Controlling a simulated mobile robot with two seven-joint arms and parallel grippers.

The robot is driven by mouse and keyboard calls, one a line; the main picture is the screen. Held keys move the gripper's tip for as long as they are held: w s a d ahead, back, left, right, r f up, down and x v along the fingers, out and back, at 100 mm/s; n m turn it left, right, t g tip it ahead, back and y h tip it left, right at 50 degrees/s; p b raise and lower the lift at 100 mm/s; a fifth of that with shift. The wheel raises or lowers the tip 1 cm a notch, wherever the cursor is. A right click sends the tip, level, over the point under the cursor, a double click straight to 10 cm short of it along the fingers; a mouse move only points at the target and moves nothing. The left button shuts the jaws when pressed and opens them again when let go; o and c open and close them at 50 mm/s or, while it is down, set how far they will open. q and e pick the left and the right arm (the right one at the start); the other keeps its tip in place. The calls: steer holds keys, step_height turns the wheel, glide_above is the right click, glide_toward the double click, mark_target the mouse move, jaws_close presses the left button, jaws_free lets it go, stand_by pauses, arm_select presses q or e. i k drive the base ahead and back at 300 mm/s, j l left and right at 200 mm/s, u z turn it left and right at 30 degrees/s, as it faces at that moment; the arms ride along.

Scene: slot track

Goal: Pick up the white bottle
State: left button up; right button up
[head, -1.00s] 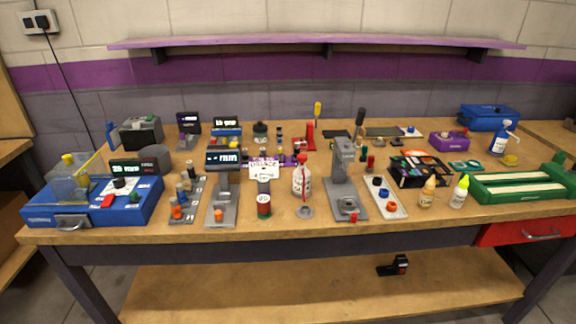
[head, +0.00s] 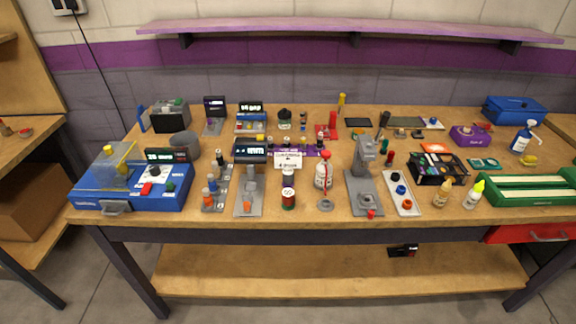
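A white bottle with a red cap and thin red spout (head: 323,172) stands upright near the middle of the workbench. The frames do not settle which one the task means. Neither of my grippers is in view.
The workbench (head: 300,228) is crowded. A blue machine (head: 130,188) fills the left front, a green tray (head: 525,188) the right.

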mark_target(474, 196)
steer(key=z, duration=1.4)
